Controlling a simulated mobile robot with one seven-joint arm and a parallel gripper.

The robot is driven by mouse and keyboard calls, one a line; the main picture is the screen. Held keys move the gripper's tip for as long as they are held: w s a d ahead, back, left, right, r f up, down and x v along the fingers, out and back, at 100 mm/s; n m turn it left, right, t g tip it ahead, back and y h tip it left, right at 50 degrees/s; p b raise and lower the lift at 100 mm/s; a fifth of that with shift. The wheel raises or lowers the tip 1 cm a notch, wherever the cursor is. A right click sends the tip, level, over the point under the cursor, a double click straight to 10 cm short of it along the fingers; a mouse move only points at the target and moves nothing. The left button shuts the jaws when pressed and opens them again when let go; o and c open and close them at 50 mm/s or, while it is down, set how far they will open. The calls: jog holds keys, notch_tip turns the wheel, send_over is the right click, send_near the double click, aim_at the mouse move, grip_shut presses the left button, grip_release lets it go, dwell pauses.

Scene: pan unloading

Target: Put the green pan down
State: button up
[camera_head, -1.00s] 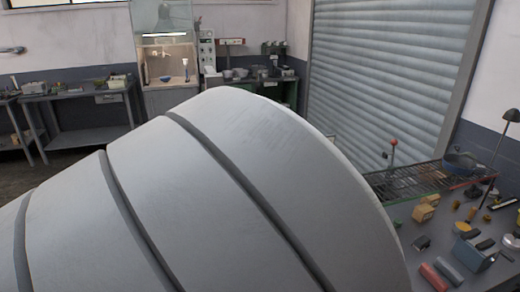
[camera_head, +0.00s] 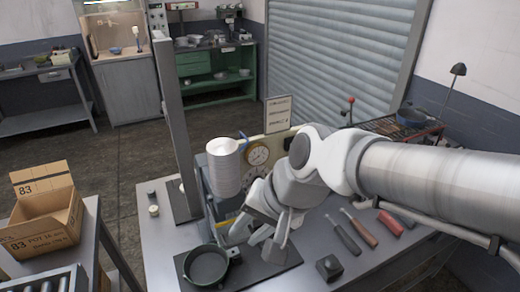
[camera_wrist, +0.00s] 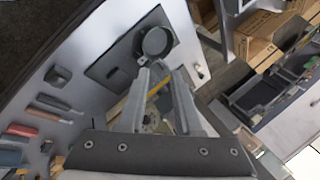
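The green pan (camera_head: 207,265), dark with a dull green tint, sits upright at the left end of a dark mat (camera_head: 272,268) on the grey workbench. Its short handle points right, toward my gripper (camera_head: 256,240). In the wrist view the pan (camera_wrist: 157,42) lies just beyond the fingertips of my gripper (camera_wrist: 162,70), its handle near the left fingertip. The two fingers stand apart with nothing between them. Whether a fingertip touches the handle cannot be told.
A white stacked cylinder (camera_head: 223,168) and a gauge panel (camera_head: 262,152) stand behind my gripper. A grey post (camera_head: 178,120) rises at the bench's back. Tools (camera_head: 360,229) lie right. A blue pan (camera_head: 411,117) sits on a rack. A cardboard box (camera_head: 45,208) stands left.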

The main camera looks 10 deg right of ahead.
jog(key=s+d+r+n+t+h, duration=0.1)
jog(key=s+d+r+n+h, duration=0.1)
jog(key=d, duration=0.2)
jog(key=s+d+r+n+h, duration=0.1)
jog(key=d+r+n+h, duration=0.1)
jog(key=d, duration=0.3)
jog(key=shift+s+n+t, duration=0.4)
jog(key=shift+n, duration=0.2)
jog(key=shift+a+r, duration=0.1)
jog(key=shift+f+b, duration=0.4)
dwell(0.6)
